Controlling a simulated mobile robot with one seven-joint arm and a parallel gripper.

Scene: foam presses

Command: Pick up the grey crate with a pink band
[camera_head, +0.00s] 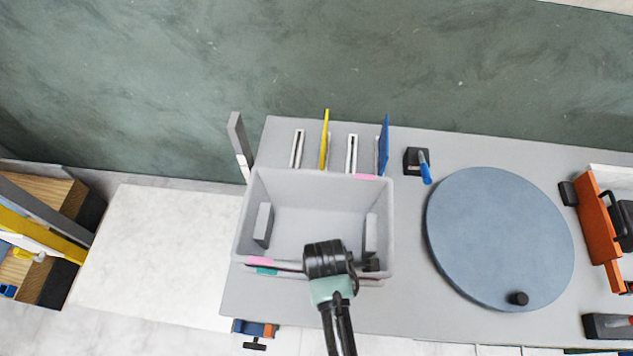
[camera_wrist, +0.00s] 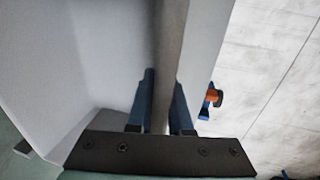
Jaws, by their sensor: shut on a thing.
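The grey crate with a pink band (camera_head: 305,208) is an open box on the grey table in the head view. Pink shows on its near rim at the left and on its far rim at the right. My gripper (camera_wrist: 163,100) is shut on a wall of the crate (camera_wrist: 172,55), with one blue-grey finger on each side. In the head view my black wrist covers the grip at the near rim. A teal strip (camera_head: 265,271) shows just below the near pink band; I cannot tell whether it belongs to a second crate underneath. Whether the crate is lifted is unclear.
A round blue-grey disc (camera_head: 500,238) with a black knob is right of the crate. Upright yellow (camera_head: 325,140) and blue (camera_head: 384,145) boards stand close behind it. A black holder with a blue-handled tool (camera_head: 418,162) is behind right.

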